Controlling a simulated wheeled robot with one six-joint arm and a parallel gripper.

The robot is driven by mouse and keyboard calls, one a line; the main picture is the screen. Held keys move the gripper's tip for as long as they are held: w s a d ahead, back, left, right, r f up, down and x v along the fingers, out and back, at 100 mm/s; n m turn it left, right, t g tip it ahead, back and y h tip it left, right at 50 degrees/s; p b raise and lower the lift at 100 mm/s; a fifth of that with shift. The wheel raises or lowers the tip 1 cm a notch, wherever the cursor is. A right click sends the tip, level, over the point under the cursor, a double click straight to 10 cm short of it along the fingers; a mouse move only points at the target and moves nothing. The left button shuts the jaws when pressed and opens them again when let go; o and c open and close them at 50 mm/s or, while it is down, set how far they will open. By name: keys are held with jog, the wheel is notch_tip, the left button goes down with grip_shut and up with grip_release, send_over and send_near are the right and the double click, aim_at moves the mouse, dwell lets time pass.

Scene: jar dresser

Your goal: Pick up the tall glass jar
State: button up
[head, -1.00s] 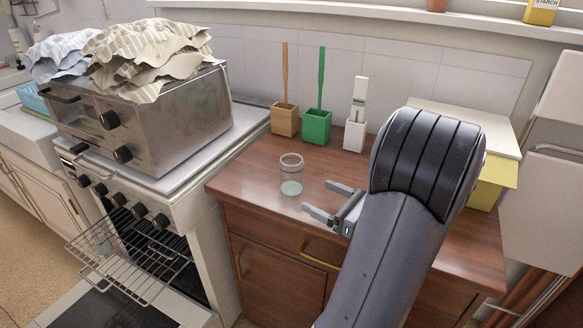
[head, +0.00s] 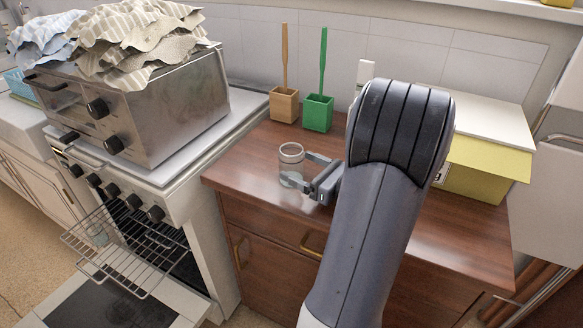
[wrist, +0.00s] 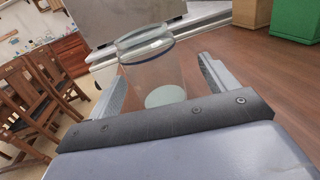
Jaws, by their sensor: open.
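The tall glass jar (head: 291,160) stands upright on the brown dresser top (head: 250,165), near its left front part. It is clear, with pale contents or a pale base low inside. My gripper (head: 300,170) is open, with its fingers reaching to the jar from the right. In the wrist view the jar (wrist: 152,72) stands between the two fingers of my gripper (wrist: 160,88), which lie one on each side with small gaps.
An orange holder (head: 284,104) and a green holder (head: 318,112) with upright handles stand behind the jar. A yellow box (head: 482,168) is at the right. The oven (head: 150,110) with cloths on top is at the left, its lower door open.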

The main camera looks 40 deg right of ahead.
aim_at(285, 161)
jog(key=w, duration=0.1)
jog(key=w+a, duration=0.1)
jog(key=w, duration=0.1)
jog(key=shift+w+a+r, duration=0.15)
jog(key=shift+a+r, duration=0.05)
jog(key=shift+a, duration=0.1)
jog(key=shift+w+a, duration=0.1)
jog(key=shift+w, duration=0.55)
jog(key=c, duration=1.2)
